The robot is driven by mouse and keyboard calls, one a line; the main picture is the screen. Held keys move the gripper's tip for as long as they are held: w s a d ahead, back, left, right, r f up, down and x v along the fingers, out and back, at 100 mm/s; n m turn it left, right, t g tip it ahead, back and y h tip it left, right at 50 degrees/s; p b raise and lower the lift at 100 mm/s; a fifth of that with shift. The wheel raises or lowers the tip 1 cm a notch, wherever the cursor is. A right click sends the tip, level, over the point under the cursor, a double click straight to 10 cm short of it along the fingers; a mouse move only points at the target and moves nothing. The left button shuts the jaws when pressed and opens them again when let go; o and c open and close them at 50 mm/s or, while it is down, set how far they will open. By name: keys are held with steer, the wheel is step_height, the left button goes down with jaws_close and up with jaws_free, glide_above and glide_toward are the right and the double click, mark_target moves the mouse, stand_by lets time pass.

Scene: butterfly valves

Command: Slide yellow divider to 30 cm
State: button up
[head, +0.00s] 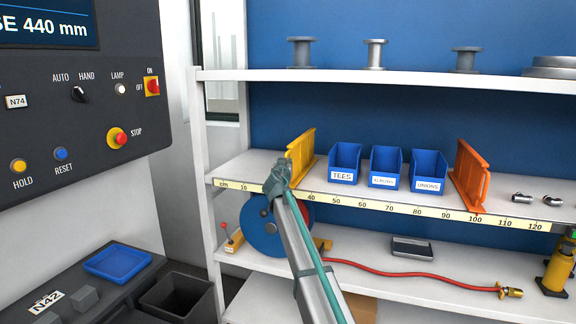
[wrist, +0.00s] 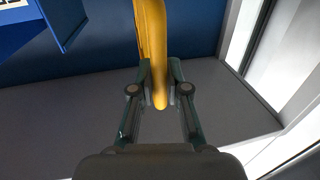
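The yellow divider (head: 302,156) stands upright on the middle shelf, left of the blue bins. My gripper (head: 278,180) is at its front end, by the shelf's front edge. In the wrist view, the divider's yellow front bar (wrist: 158,85) lies between the two fingers of my gripper (wrist: 160,82), which look closed against it on both sides. The scale strip (head: 362,203) runs along the shelf edge. Its 10 and 40 marks show on either side of my gripper, which hides the marks between, so the divider's exact reading is hidden.
Blue bins for tees (head: 344,163), elbows (head: 385,166) and unions (head: 428,170) stand right of the divider. An orange divider (head: 469,177) stands near 100. The shelf left of the yellow divider looks clear. A control panel (head: 80,105) is at the left.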

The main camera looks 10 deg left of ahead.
steer(key=o, duration=0.3)
steer(key=shift+o, duration=0.2)
steer(key=shift+s, duration=0.15)
steer(key=s, duration=1.1)
steer(key=shift+s+d, duration=0.4)
